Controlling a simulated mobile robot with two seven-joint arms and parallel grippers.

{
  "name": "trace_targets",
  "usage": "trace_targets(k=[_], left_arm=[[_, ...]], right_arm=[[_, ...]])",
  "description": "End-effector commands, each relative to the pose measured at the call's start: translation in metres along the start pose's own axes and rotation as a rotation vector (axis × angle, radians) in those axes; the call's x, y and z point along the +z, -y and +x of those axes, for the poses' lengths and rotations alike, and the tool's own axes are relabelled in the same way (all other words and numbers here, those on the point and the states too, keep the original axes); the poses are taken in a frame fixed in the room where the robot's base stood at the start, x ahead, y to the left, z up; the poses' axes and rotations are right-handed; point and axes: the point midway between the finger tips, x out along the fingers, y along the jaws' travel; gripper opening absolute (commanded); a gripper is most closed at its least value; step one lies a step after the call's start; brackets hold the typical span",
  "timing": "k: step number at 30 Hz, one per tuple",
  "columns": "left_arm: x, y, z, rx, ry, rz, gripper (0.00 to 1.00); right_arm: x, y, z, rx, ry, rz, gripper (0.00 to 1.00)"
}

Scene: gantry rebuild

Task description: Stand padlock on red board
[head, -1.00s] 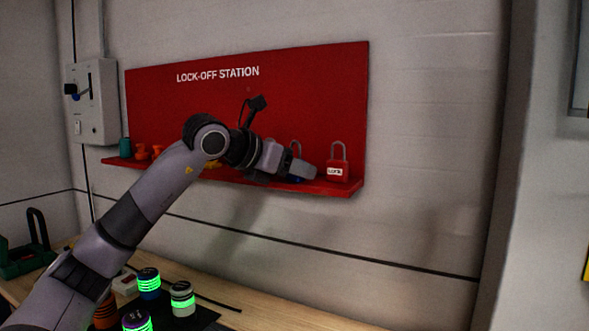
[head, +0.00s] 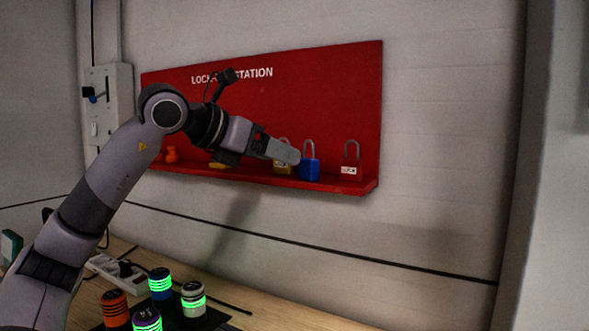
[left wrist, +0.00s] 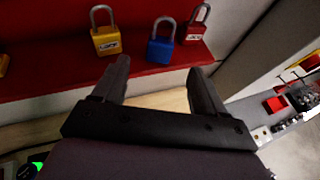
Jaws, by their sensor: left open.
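The red board (head: 325,95) hangs on the wall with a red shelf (head: 335,184) along its bottom. The blue padlock (head: 310,170) stands upright on the shelf, shackle up, between a yellow padlock (head: 283,169) and a red padlock (head: 350,172). In the left wrist view the blue padlock (left wrist: 160,50) is just past the fingertips, apart from them. My left gripper (head: 287,154) is open and empty in front of the shelf, partly covering the yellow padlock; its two spread fingers show in the left wrist view (left wrist: 158,72). My right gripper is not in view.
Orange items (head: 171,154) stand on the shelf's left part. A grey switch box (head: 108,105) is on the wall at left. Several banded cylinders, one white with green bands (head: 193,299), stand on a dark mat on the wooden bench below. Space right of the shelf is clear.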

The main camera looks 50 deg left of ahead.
Motion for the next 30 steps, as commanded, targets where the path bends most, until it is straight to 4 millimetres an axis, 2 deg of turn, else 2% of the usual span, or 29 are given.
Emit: trace_targets(k=[3, 9, 30], left_arm=[[-0.001, -0.001, -0.018, 0.003, 0.001, 0.0, 0.72], [0.0, 0.0, -0.03, 0.0, 0.0, 0.0, 0.72], [0.0, 0.0, -0.03, 0.0, 0.0, 0.0, 0.72]], right_arm=[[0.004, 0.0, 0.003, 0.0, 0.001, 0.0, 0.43], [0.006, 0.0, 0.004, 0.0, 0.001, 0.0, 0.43], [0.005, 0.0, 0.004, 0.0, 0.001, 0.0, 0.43]])
